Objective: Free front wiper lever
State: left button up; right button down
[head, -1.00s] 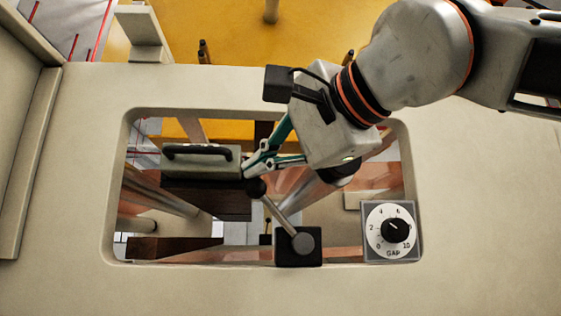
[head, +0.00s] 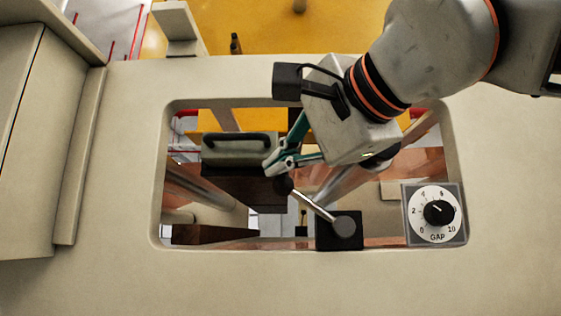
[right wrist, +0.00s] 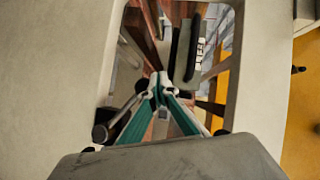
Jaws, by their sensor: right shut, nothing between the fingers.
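The wiper lever is a metal rod (head: 315,206) running up and left from a grey pivot (head: 343,226) on a black block to a black knob (head: 283,185). My right gripper (head: 270,166), with teal fingers, is shut and empty. Its tips are just above and left of the knob; I cannot tell whether they touch. In the right wrist view the closed fingertips (right wrist: 160,82) point down into the opening, with the pivot (right wrist: 100,133) at lower left. My left gripper is not in view.
A grey-green box with a black handle (head: 238,143) sits close left of the fingertips. A GAP dial (head: 438,210) is at the opening's right. The beige panel (head: 120,180) frames the opening. Copper sheets and rollers lie below.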

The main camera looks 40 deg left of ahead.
jog(key=v, duration=1.2)
dwell(0.5)
